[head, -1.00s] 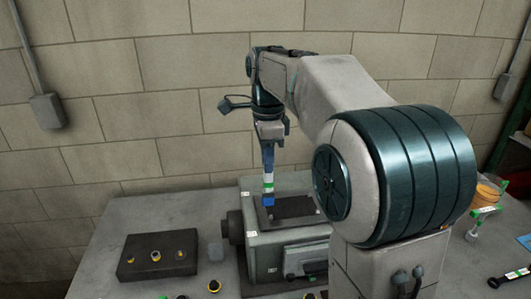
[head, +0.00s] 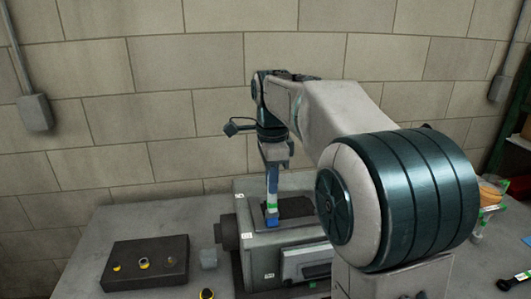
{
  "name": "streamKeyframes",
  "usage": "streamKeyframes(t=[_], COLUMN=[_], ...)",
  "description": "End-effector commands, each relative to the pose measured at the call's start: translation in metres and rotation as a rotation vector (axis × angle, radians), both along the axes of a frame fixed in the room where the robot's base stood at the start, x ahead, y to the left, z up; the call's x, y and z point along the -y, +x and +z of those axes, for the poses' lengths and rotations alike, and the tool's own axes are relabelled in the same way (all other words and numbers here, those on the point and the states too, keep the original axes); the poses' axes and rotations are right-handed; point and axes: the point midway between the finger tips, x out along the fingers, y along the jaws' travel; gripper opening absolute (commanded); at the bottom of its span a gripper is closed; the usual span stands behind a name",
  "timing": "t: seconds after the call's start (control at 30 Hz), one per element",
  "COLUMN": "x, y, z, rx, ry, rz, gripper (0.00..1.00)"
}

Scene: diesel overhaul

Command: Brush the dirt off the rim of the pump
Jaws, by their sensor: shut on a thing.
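The pump (head: 285,246) is a grey boxy housing on the bench, with a dark round boss on its left side and a dark opening or patch (head: 296,207) on its top. My gripper (head: 273,167) points down above the pump, shut on a blue brush (head: 272,188) with a green band. The brush hangs nearly upright, its lower end at the front left part of the pump's top, beside the dark patch. I cannot tell whether it touches the rim. Dirt is too small to make out, and my arm hides the pump's right side.
At the right, an orange container (head: 490,190) and a dark tool (head: 514,279) lie on the bench. A block wall stands behind.

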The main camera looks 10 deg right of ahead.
Motion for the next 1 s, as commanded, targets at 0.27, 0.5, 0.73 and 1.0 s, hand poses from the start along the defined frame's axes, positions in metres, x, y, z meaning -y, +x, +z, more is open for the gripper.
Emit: streamKeyframes(t=[0.27,0.5,0.73,1.0], x=[0.012,-0.006,-0.017,-0.014], y=[0.0,0.0,0.0,0.0], z=[-0.006,0.0,0.006,0.038], rx=[0.002,0.0,0.0,0.0], ry=[0.0,0.0,0.0,0.0], rz=[0.018,0.007,-0.007,-0.011], gripper=[0.0,0.0,0.0,0.0])
